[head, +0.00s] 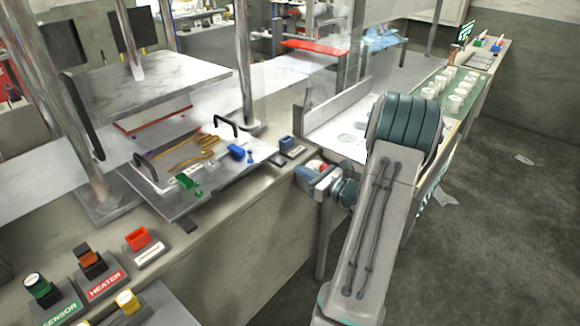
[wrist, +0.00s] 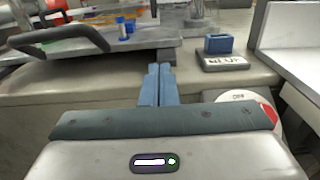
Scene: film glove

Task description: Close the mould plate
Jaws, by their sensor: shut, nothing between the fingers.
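The mould plate (head: 178,208) is a flat grey plate in the press at the left of the head view. It has dark handles at its near left (head: 146,168) and far right (head: 226,124) corners, and a yellow outlined shape, a green piece and a blue piece lie on it. Its edge (wrist: 120,52) and one dark handle (wrist: 62,38) show at the upper left of the wrist view. My gripper (wrist: 158,70) is shut and empty, over the bench front, to the right of the plate and apart from it. In the head view my arm partly hides the gripper.
A thick upper platen (head: 160,85) hangs above between metal posts (head: 243,60). A blue switch (wrist: 219,45) with a label stands on the bench to the right of my fingers. Sensor and heater buttons (head: 95,270) sit at the front left. Open floor (head: 500,230) lies right.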

